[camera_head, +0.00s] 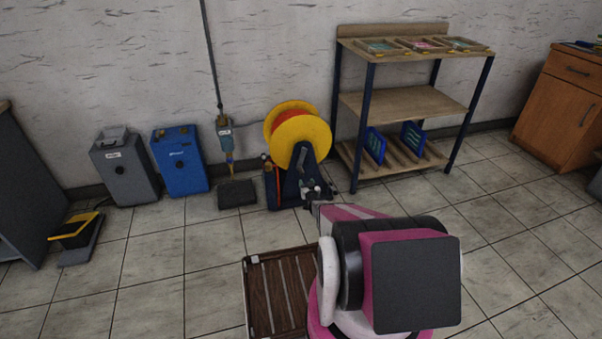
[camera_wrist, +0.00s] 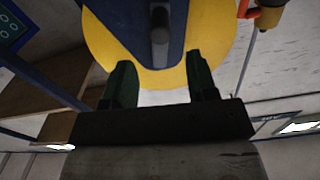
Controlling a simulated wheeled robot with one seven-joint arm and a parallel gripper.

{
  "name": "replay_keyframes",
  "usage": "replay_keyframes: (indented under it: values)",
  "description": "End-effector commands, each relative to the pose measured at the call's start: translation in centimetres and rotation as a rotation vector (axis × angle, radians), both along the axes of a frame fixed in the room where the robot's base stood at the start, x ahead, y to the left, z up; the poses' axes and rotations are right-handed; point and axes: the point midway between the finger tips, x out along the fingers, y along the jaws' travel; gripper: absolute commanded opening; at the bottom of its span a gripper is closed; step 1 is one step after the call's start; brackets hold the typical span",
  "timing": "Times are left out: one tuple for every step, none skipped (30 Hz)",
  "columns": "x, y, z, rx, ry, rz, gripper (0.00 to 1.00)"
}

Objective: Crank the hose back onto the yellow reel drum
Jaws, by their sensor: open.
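The yellow reel drum (camera_head: 300,140) stands near the wall on a dark blue frame (camera_head: 292,186), with red showing behind its yellow face. In the wrist view the yellow drum face (camera_wrist: 218,45) and its blue support fill the upper middle. A dark rounded bar, perhaps the crank handle (camera_wrist: 159,30), points towards the camera there. My gripper (camera_wrist: 162,80) is open, its two dark green fingers apart with nothing between them. In the head view my arm reaches to the lower front of the reel. The gripper is small there, and its contact with the crank cannot be told.
A wooden shelf rack (camera_head: 402,104) with blue legs stands right of the reel. A blue box (camera_head: 180,163) and a grey box (camera_head: 125,172) stand left. A dark block (camera_head: 237,195) lies beside the reel. A slatted wooden platform (camera_head: 281,292) lies in front.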

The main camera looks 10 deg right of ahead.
Motion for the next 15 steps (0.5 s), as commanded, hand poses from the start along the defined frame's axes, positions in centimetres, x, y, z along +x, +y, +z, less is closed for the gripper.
replay_keyframes:
  values:
    - [0.4, 0.0, -0.1, 0.000, 0.000, 0.000, 0.53]
    - [0.6, 0.0, -0.1, 0.000, 0.000, 0.000, 0.53]
    - [0.9, 0.0, -0.1, -0.001, -0.001, 0.000, 0.53]
    - [1.2, 0.0, -0.1, -0.001, -0.001, 0.000, 0.53]
    - [1.6, 0.0, -0.1, -0.001, -0.001, 0.000, 0.53]
    - [2.1, 0.1, -0.2, -0.002, -0.001, 0.000, 0.53]
    - [2.5, 0.1, -0.2, -0.002, -0.001, 0.000, 0.53]
    - [3.0, 0.1, -0.2, -0.002, -0.001, 0.000, 0.53]
    - [3.7, 0.1, -0.2, -0.002, -0.001, 0.000, 0.53]
    - [4.2, 0.1, -0.2, -0.002, -0.001, 0.000, 0.53]
    - [4.8, 0.2, -0.2, -0.002, -0.001, 0.000, 0.53]
    - [5.5, 0.2, -0.2, -0.002, -0.001, 0.000, 0.53]
    - [6.0, 0.3, -0.2, -0.002, -0.001, 0.001, 0.53]
    - [6.6, 0.3, -0.2, -0.002, -0.001, 0.001, 0.53]
    - [7.3, 0.3, -0.2, -0.002, -0.001, 0.001, 0.53]
